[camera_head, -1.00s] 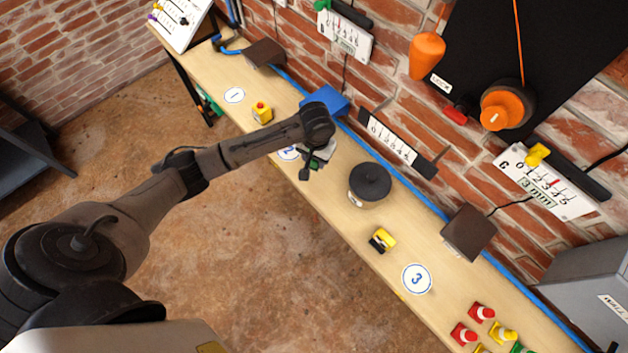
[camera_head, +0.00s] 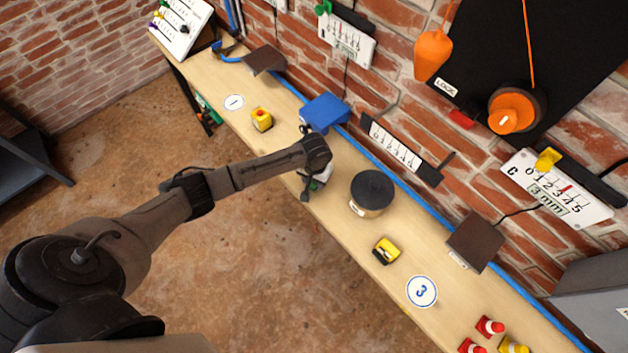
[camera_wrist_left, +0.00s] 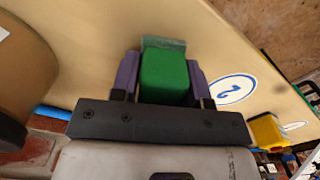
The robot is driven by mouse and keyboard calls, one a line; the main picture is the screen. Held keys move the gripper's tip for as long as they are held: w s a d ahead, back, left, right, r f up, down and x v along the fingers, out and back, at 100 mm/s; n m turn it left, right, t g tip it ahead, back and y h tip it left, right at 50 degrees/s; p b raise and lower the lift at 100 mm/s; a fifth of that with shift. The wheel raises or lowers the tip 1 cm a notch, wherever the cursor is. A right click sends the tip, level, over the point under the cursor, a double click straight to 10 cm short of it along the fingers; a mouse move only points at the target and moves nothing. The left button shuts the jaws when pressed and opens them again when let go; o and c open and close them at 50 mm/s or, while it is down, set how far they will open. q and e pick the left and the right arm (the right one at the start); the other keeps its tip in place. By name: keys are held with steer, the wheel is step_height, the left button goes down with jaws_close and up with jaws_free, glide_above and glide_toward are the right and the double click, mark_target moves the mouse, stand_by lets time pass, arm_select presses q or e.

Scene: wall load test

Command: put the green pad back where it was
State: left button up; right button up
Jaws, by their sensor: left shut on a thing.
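My left gripper (camera_head: 308,190) is over the bench, between the blue box and the black-lidded pot. In the left wrist view its two fingers (camera_wrist_left: 165,82) are shut on the green pad (camera_wrist_left: 164,74), a bright green block. A dull grey-green strip (camera_wrist_left: 163,43) shows just beyond the pad; I cannot tell whether they touch. In the head view the pad is mostly hidden by the gripper. The round number 2 marker (camera_wrist_left: 234,90) lies beside the gripper in the wrist view and is hidden behind my arm in the head view. My right gripper is out of view.
The pot (camera_head: 372,190) stands close to the right of the gripper. The blue box (camera_head: 325,112) is at the wall side. Yellow blocks (camera_head: 262,119) (camera_head: 386,250) stand on the narrow wooden bench (camera_head: 330,225). Bench around the number 3 marker (camera_head: 421,291) is mostly clear.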

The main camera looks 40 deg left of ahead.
arm_select(q)
steer(key=shift+f, duration=0.5)
steer(key=shift+f, duration=0.2)
steer(key=o, duration=0.9)
